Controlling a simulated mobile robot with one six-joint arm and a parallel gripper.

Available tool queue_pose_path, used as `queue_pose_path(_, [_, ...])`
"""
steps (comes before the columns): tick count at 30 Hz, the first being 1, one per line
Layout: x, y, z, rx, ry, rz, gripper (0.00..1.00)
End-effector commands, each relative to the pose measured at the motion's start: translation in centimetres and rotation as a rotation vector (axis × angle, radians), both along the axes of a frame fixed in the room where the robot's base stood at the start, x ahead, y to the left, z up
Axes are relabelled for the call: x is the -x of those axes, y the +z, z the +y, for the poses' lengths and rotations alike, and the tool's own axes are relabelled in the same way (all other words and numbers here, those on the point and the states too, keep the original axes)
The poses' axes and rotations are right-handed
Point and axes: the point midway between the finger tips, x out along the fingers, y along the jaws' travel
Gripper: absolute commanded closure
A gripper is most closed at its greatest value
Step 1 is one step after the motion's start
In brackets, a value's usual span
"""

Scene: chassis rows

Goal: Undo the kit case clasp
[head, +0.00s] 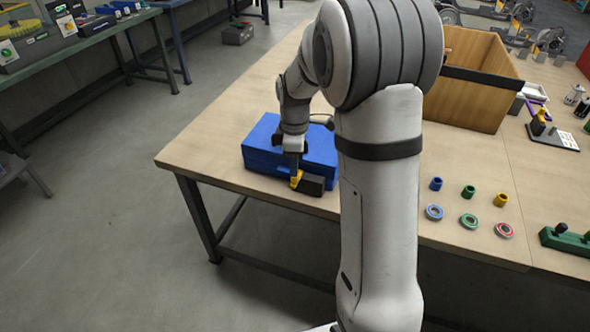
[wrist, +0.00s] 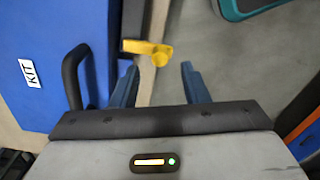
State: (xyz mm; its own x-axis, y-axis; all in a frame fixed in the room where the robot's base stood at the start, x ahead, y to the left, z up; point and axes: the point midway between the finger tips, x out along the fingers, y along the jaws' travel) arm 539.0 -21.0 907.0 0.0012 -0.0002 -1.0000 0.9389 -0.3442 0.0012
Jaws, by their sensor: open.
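The blue kit case (head: 262,147) lies on the near left part of the wooden table, partly hidden by my arm. In the wrist view, the case (wrist: 45,75) fills the left side, with a white KIT label and a black handle (wrist: 72,78). The yellow clasp (head: 296,179) is at the case's front, beside a dark block (head: 313,186). In the wrist view, the clasp lever (wrist: 150,48) points right from the dark block (wrist: 132,16). My gripper (wrist: 160,75) is open and empty, its fingertips either side of the lever's rounded end; contact cannot be told.
A wooden bin (head: 465,95) stands behind my arm on the table (head: 225,120). Several small coloured cylinders and rings lie to the right, near a green fixture (head: 565,241). The table's left corner is clear. The table's front edge is close to the clasp.

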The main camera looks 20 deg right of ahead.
Motion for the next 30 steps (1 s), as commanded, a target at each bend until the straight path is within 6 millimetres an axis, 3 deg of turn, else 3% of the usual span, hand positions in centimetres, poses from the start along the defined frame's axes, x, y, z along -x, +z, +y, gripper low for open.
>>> queue_pose_path(3, [0.0,1.9,0.0,0.0,0.0,-0.001,0.59])
queue_pose_path(7, [0.0,3.0,0.0,0.0,0.0,0.0,0.59])
queue_pose_path(23, [0.2,3.4,0.0,0.0,-0.008,-0.001,0.59])
queue_pose_path(26, [1.2,4.4,0.1,0.0,-0.06,-0.013,0.59])
queue_pose_path(30, [4.7,7.2,0.6,-0.004,-0.239,-0.049,0.59])
